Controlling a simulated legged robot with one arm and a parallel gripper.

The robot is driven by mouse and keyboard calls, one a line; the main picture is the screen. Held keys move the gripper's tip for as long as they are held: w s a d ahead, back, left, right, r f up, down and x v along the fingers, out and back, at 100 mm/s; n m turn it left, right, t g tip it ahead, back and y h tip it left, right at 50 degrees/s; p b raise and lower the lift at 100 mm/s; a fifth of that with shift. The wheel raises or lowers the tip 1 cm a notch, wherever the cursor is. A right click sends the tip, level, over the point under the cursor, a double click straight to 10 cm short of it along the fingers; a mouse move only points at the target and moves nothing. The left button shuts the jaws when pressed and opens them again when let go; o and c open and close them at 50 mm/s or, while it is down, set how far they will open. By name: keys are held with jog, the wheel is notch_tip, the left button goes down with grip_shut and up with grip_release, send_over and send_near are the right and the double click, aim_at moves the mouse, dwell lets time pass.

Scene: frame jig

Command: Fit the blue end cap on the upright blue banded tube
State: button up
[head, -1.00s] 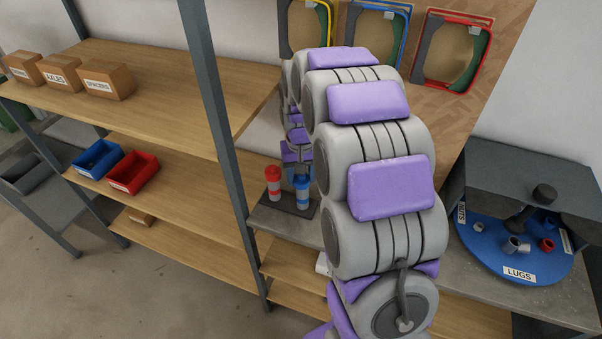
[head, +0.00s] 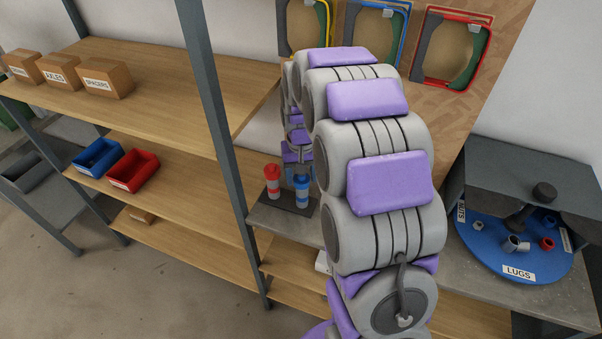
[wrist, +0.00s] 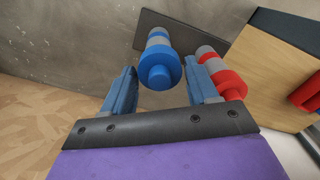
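The blue banded tube (head: 302,193) stands upright on a dark plate, with grey bands between blue ones. In the wrist view its blue end cap (wrist: 158,67), a wide disc with a smaller round knob facing me, appears to sit on the top of the tube (wrist: 159,37). I cannot tell whether it is fully seated. My gripper (wrist: 161,68) is open, with one finger on each side of the cap and visible gaps. In the head view my gripper (head: 297,168) is above the blue tube, partly hidden by my arm.
A red banded tube (head: 272,183) with a red top stands close beside the blue one, near my right finger in the wrist view (wrist: 220,72). The dark plate (head: 288,205) lies on a grey bench. A shelf post (head: 215,110) rises to the left. A blue turntable (head: 490,255) stands right.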

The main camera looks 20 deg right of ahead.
jog(key=o, duration=0.3)
jog(key=shift+o, duration=0.2)
notch_tip(320, 180, up, 17)
jog(key=p, duration=0.3)
jog(key=shift+r, duration=0.15)
dwell(0.3)
jog(key=s+a+f+n, duration=0.1)
jog(key=s+a, duration=0.2)
jog(key=s, duration=0.8)
jog(key=s+a+f+n+g, duration=0.1)
jog(key=s+a, duration=0.3)
jog(key=s, duration=0.7)
jog(key=s+a+f+n, duration=0.1)
jog(key=s+a+f, duration=0.2)
jog(key=s, duration=0.8)
jog(key=shift+s+a+g, duration=0.15)
jog(key=shift+s+g, duration=0.2)
jog(key=shift+g, duration=0.05)
